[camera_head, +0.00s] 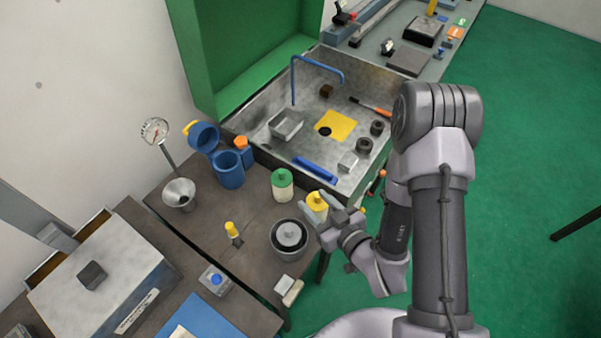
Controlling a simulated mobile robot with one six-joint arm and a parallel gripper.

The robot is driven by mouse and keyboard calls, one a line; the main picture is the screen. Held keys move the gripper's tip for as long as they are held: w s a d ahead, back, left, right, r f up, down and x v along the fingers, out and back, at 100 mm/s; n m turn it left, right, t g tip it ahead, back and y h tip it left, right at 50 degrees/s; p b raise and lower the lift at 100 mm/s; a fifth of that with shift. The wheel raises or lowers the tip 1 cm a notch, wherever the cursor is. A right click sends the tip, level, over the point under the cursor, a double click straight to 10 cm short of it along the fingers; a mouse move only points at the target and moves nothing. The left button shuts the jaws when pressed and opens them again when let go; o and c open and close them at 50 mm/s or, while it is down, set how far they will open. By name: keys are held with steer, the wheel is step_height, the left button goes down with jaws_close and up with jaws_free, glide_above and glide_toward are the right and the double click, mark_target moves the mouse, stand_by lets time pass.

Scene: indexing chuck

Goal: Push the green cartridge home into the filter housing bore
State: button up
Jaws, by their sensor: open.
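The green cartridge (282,186), a pale cylinder with a green cap, stands upright on the brown bench. The filter housing appears to be the blue cylinder (229,172) to its left, with its round bore facing up. Its blue lid (203,136) is swung open behind it, with a yellow handle. The green cartridge is outside the housing. My gripper (318,206) is open at the bench's right edge, right of the green cartridge. A yellow-capped cartridge (317,201) is at its fingers; I cannot tell whether they touch it.
A metal funnel (179,194) and gauge (156,131) stand left of the housing. A round pot (289,240) and yellow-topped tool (232,231) are in front. A metal sink tray (262,133) lies behind. Bench between housing and green cartridge is mostly clear.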

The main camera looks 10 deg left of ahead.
steer(key=b, duration=1.2)
glide_toward(283, 174)
steer(key=b+x, duration=0.6)
steer(key=x, duration=0.3)
steer(key=shift+w+a+f+b, duration=0.1)
steer(key=shift+w+a+b, duration=0.1)
steer(key=shift+b, duration=0.2)
jaws_close()
